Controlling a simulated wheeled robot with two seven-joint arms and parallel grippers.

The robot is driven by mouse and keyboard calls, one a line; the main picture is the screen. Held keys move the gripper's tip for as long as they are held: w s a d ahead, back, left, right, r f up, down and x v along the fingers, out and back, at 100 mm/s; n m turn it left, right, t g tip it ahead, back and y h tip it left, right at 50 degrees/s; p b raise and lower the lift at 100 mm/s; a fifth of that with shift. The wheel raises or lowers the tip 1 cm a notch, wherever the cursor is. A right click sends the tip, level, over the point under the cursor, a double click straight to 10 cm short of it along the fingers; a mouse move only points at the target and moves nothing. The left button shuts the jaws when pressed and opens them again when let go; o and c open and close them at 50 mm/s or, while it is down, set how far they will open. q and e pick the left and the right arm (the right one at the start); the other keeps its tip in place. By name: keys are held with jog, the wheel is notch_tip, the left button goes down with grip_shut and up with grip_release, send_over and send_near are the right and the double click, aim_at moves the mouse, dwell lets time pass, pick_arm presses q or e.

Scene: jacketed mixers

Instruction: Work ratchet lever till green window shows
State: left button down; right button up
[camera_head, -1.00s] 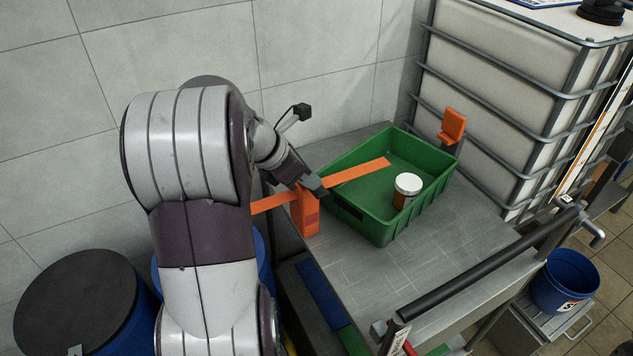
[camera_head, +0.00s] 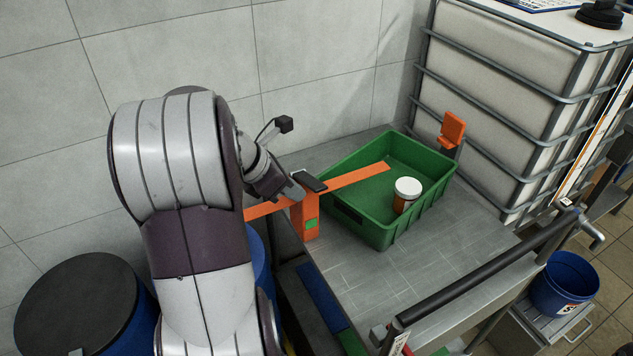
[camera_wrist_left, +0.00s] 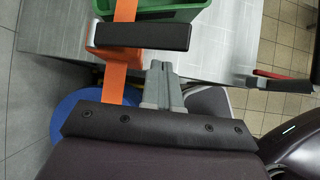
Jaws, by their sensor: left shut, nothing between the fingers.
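The orange ratchet body (camera_head: 304,226) stands at the left edge of the grey bench, with an orange strap (camera_head: 352,178) running through it. Its small window (camera_head: 312,224) shows green. The lever has a black grip (camera_head: 310,181) above the body; the grip also shows in the left wrist view (camera_wrist_left: 140,36). My left gripper (camera_head: 298,192) is shut and empty beside the lever. In the left wrist view its grey fingertips (camera_wrist_left: 158,64) are just short of the black grip; whether they touch it I cannot tell. My right gripper is out of view.
A green crate (camera_head: 374,229) holds an orange jar with a white lid (camera_head: 408,187). Behind it stand an orange bracket (camera_head: 452,130) and a caged white tank (camera_head: 500,90). A black rail (camera_head: 480,265) runs along the front. Blue drums (camera_head: 85,300) stand lower left.

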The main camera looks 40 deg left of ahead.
pick_arm(q)
jog(key=p+v, duration=1.1)
jog(key=v, duration=0.1)
jog(key=shift+s, duration=0.1)
dwell(0.6)
